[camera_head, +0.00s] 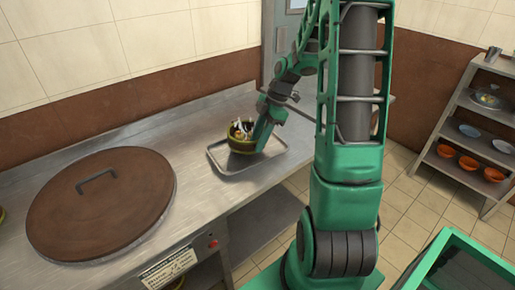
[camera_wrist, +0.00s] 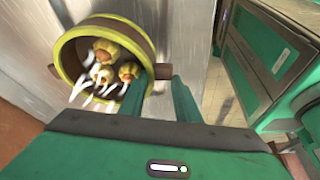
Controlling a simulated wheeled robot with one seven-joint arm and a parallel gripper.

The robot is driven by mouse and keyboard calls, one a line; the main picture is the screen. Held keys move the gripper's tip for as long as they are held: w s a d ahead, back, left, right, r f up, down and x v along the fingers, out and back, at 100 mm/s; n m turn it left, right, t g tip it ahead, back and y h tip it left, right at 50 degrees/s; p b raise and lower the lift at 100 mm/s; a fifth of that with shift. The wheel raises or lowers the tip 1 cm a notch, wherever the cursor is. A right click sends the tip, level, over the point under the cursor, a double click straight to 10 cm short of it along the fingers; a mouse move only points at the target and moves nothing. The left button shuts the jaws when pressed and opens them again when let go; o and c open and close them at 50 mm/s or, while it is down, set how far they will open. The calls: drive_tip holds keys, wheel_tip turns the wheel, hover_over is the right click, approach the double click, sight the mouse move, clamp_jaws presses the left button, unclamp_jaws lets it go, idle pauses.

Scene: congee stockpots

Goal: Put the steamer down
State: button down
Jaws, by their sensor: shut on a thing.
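The steamer (camera_head: 241,146) is a small round basket with a yellow-green rim and brown wall, at the middle of the head view. In the wrist view the steamer (camera_wrist: 143,40) shows several yellow dumplings inside, white wisps over them, and a stubby brown side handle. My gripper (camera_head: 259,140) is at the right side of the steamer, with its green fingers (camera_wrist: 163,88) shut on that handle. The steamer is over a shallow metal tray (camera_head: 222,164) on the counter. I cannot tell whether its base touches the tray.
The steel counter (camera_head: 190,147) has bare room between the tray and a large brown pot lid (camera_head: 100,205) at left. A tiled wall (camera_head: 150,35) runs behind. A shelf (camera_head: 452,168) with several bowls stands far right.

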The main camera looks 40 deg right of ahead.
wheel_tip(320, 180, down, 4)
drive_tip(key=shift+r, duration=0.15)
drive_tip(key=c, duration=1.3)
unclamp_jaws()
drive_tip(key=shift+c, duration=0.2)
drive_tip(key=v, duration=1.1)
drive_tip(key=s+a+r+m+h, duration=0.1)
drive_tip(key=s+a+m, duration=0.1)
drive_tip(key=s+m, duration=0.5)
drive_tip(key=s+a+r+m+h, duration=0.1)
drive_tip(key=s+a+r+m, duration=0.1)
drive_tip(key=s+m, duration=0.5)
drive_tip(key=s+a+r+m+g+h, duration=0.1)
drive_tip(key=s+a+r+m+h, duration=0.1)
drive_tip(key=s+a+m, duration=0.2)
drive_tip(key=s+m, duration=0.3)
drive_tip(key=s, duration=0.4)
drive_tip(key=shift+s, duration=0.3)
